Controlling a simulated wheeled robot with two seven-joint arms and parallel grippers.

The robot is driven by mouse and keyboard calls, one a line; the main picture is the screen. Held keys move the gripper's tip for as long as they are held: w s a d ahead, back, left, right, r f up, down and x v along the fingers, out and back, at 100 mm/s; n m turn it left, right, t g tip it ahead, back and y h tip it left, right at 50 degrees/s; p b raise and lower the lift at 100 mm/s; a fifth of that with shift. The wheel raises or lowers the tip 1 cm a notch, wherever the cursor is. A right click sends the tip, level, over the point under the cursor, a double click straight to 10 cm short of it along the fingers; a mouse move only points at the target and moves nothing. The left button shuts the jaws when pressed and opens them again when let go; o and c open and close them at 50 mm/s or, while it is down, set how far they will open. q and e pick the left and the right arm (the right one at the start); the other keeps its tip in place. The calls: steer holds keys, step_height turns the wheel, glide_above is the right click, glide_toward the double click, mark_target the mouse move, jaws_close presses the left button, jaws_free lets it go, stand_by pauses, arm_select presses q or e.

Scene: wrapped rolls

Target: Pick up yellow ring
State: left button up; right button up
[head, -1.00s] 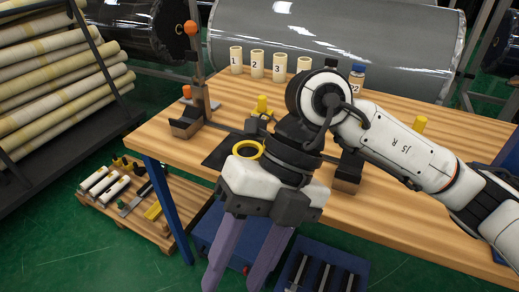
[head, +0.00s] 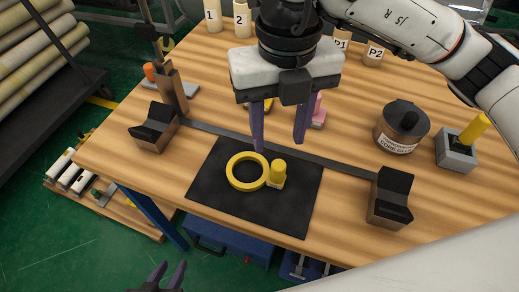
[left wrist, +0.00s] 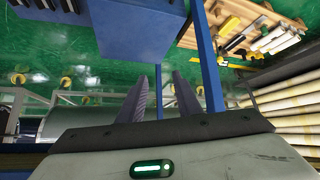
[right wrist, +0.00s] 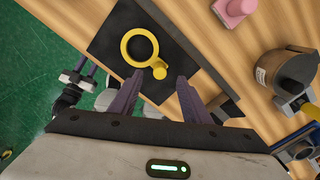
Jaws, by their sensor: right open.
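The yellow ring (head: 247,172) lies flat on a black mat (head: 225,201) on the wooden table in the head view. A short yellow peg-like piece (head: 278,174) stands at its right edge. The ring also shows in the right wrist view (right wrist: 125,48), beyond the fingertips. My right gripper (head: 279,147) is open and empty, fingers pointing down, above the mat's far edge near the ring. My left gripper (head: 168,275) is low at the bottom left, in front of the table, its fingers apart with nothing between them; it also shows in the left wrist view (left wrist: 159,88).
Dark V-shaped blocks stand left (head: 155,127) and right (head: 391,198) of the mat, joined by a rail. A core-plug container (head: 401,127) and a grey block with a yellow pin (head: 457,149) are at right. A pink piece (head: 318,112) sits behind my right gripper.

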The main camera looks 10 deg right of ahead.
mark_target(279, 163)
steer(key=shift+s+f, duration=0.25)
steer(key=shift+f, duration=0.4)
steer(key=shift+s+f, duration=0.2)
steer(key=shift+f, duration=0.4)
steer(key=shift+d+f+p, duration=0.1)
steer(key=shift+f+p, duration=0.4)
steer(key=shift+f, duration=2.6)
jaws_close()
